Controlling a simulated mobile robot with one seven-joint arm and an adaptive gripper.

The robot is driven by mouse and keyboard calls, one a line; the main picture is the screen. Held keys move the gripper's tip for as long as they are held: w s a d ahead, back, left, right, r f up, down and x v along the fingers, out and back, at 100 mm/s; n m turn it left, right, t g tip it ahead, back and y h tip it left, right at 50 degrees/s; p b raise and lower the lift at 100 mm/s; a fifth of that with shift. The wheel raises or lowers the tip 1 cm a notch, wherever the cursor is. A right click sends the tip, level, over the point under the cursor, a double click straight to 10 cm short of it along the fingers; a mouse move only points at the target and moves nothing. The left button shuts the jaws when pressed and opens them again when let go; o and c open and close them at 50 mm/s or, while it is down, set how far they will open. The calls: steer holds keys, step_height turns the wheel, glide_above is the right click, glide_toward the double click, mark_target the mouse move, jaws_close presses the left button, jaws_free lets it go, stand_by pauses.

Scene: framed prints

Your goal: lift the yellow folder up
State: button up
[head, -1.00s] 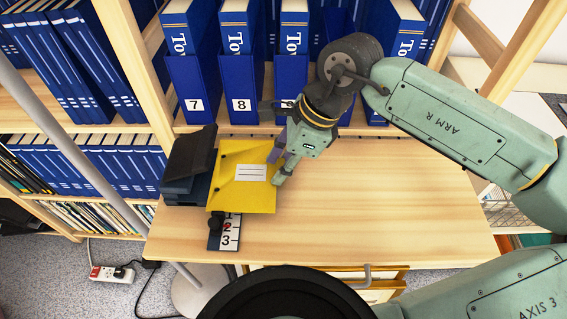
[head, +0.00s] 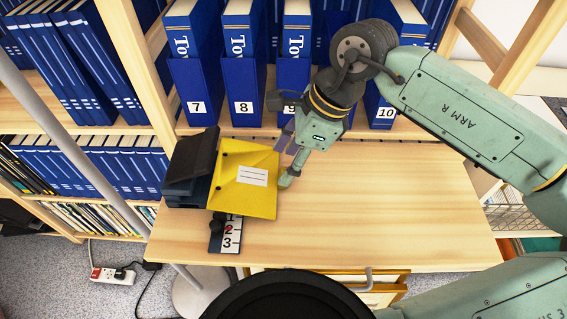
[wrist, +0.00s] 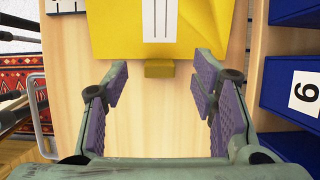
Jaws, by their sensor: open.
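The yellow folder (head: 243,178) lies with its left side by the dark stack on the desk, slightly skewed, with a white lined label (head: 252,176) facing up. My gripper (head: 285,162) is at its right edge with the fingers apart. In the wrist view the folder (wrist: 112,35) fills the top, and a small yellow tab (wrist: 158,69) on its near edge points into the gap between my open fingers (wrist: 161,88). Nothing is between the finger pads beyond that tab. The folder's underside is hidden.
A dark stack (head: 190,170) stands left of the folder. A numbered strip (head: 225,238) with a dark knob sticks out below it. Blue binders in file boxes (head: 245,95) line the shelf behind. The desk (head: 370,205) is clear to the right.

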steer(key=v, duration=0.9)
steer(key=shift+r, duration=0.2)
